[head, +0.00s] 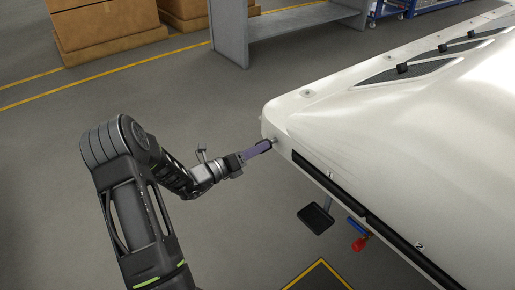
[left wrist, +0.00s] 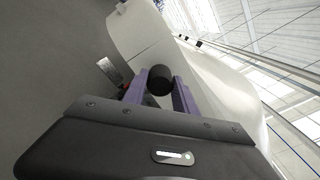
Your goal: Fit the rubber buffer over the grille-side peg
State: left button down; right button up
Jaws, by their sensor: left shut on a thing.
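My left gripper (head: 268,145) reaches in from the left, with its purple fingers at the near left corner of the large white housing (head: 390,130). In the left wrist view the fingers (left wrist: 160,88) are shut on a black round rubber buffer (left wrist: 160,78), with the white housing just beyond it. In the head view the fingers mostly hide the buffer. A small grey stub (head: 275,140) shows between the fingertips and the housing; I cannot tell whether it is the peg, or whether the buffer touches it. My right gripper is not in view.
Black slanted grilles (head: 408,70) lie on the housing's top. A black strip (head: 345,197) runs along its near side. Below hang a black plate (head: 316,218), a blue fitting (head: 357,226) and a red fitting (head: 360,243). Open grey floor lies left of the housing.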

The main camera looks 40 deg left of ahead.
pick_arm(q)
jog(key=shift+x, duration=1.5)
jog(key=c, duration=0.9)
grip_release()
jog(key=p+v, duration=0.1)
jog(key=v, duration=0.6)
jog(key=shift+s, duration=0.4)
jog(key=shift+a, duration=0.1)
